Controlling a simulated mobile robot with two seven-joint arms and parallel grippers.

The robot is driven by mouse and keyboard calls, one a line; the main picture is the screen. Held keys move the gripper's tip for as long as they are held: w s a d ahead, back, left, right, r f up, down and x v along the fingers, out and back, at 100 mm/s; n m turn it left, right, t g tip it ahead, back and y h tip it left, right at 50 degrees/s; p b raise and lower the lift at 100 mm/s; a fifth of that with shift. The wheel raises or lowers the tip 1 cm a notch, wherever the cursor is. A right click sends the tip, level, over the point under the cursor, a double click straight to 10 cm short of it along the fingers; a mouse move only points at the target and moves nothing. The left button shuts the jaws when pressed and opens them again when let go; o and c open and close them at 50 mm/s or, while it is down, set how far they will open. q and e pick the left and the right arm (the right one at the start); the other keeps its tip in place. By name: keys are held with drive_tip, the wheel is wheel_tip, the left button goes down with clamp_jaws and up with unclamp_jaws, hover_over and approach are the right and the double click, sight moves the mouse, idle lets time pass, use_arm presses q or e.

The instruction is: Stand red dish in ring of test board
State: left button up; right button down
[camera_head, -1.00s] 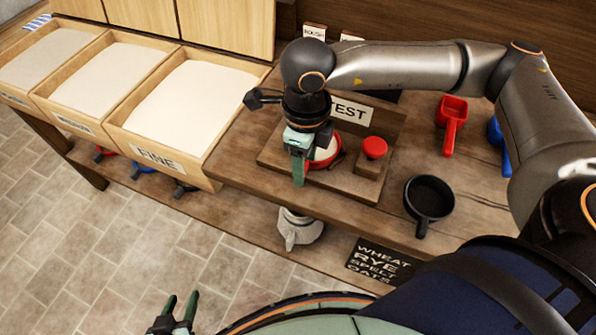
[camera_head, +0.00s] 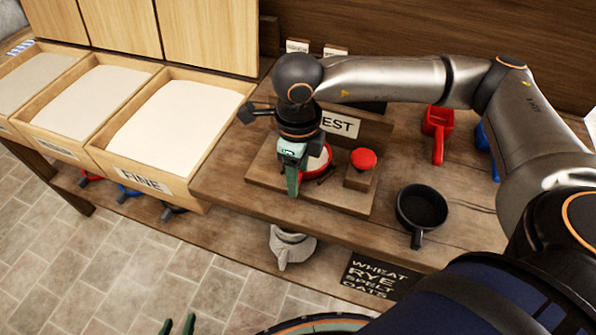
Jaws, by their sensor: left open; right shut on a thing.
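The red dish (camera_head: 326,166), with pale contents, is at the wooden test board (camera_head: 345,203) below the TEST sign (camera_head: 342,124). My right gripper (camera_head: 292,186) is shut on the red dish at its left side, over the board. The gripper hides part of the dish, and the ring cannot be made out clearly beneath it. I cannot tell whether the dish rests in the ring. A red button (camera_head: 363,158) on a wooden block stands on the board, right of the dish. My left gripper (camera_head: 178,325) is open and empty at the bottom edge, away from the bench.
A black pan (camera_head: 422,208) sits on the bench right of the board. A red scoop (camera_head: 438,125) and a blue scoop (camera_head: 485,138) lie farther back. The FINE flour bin (camera_head: 143,181) is left of the board.

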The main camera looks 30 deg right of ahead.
drive_tip(key=shift+c, duration=1)
unclamp_jaws()
wheel_tip(320, 180, up, 13)
drive_tip(key=shift+f+p, duration=0.2)
drive_tip(key=shift+p, duration=0.15)
drive_tip(key=shift+s, duration=0.1)
